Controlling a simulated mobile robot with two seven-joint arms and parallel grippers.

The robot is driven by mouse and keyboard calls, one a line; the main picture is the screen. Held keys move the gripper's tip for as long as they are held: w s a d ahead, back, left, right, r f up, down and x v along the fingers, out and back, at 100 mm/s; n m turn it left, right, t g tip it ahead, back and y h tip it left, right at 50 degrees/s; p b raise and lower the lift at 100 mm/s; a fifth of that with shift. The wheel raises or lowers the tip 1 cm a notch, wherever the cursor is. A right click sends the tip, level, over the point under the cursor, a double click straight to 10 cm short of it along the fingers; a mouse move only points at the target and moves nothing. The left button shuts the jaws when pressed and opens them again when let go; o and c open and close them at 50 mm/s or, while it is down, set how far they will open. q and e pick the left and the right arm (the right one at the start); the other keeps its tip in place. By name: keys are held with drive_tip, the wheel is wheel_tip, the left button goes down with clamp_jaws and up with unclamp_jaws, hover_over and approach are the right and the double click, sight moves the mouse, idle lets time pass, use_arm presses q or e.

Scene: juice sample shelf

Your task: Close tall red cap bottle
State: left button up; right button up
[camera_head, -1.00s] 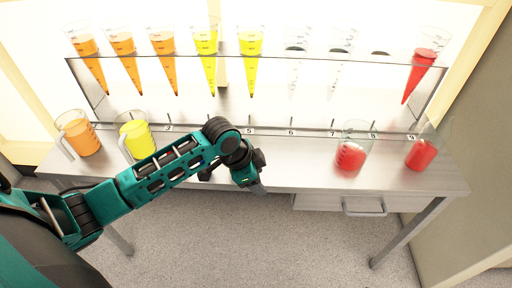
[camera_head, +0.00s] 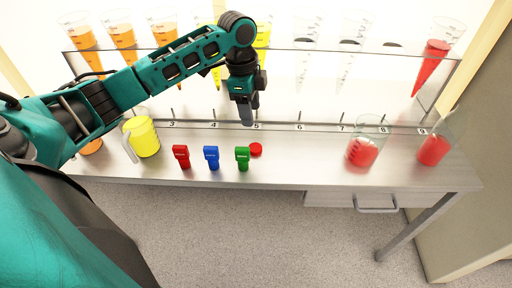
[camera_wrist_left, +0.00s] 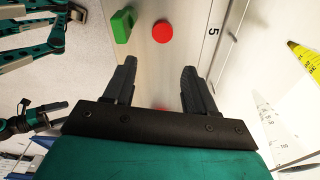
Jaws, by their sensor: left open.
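A small round red cap (camera_head: 256,149) lies flat on the table, right of the green piece; it also shows in the wrist view (camera_wrist_left: 162,32). My left gripper (camera_head: 247,121) is open above the table near label 5, apart from the cap. In the wrist view its two fingers (camera_wrist_left: 160,82) are spread, and the cap lies ahead of them. No bottle with a red cap on it shows clearly. A clear container with red liquid (camera_head: 434,150) stands at the far right, and a beaker of red liquid (camera_head: 362,152) stands left of it.
Red (camera_head: 182,157), blue (camera_head: 212,157) and green (camera_head: 242,158) pieces stand along the front edge. A yellow jug (camera_head: 146,137) is to their left, and an orange one (camera_head: 92,147) is partly hidden. A clear rack (camera_head: 290,49) of cone tubes stands behind.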

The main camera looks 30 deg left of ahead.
use_arm(q)
drive_tip(key=b, duration=0.1)
hover_over(255, 147)
drive_tip(key=f, duration=0.7)
drive_tip(key=shift+s+a+f, duration=0.1)
drive_tip(key=shift+s, duration=0.15)
drive_tip(key=shift+f, duration=0.3)
use_arm(e)
drive_tip(key=shift+w+a+f, duration=0.15)
drive_tip(key=shift+w+a, duration=0.05)
drive_tip(key=shift+a, duration=0.25)
use_arm(q)
wheel_tip(255, 147, down, 4)
drive_tip(key=shift+w+f+b, duration=0.15)
drive_tip(key=shift+f+b, duration=0.1)
drive_tip(key=shift+b, duration=0.5)
drive_tip(key=shift+f, duration=0.25)
use_arm(e)
drive_tip(key=shift+w+a+f, duration=0.1)
drive_tip(key=shift+w+f, duration=0.05)
drive_tip(key=shift+f, duration=0.05)
use_arm(q)
drive_tip(key=shift+c, duration=0.4)
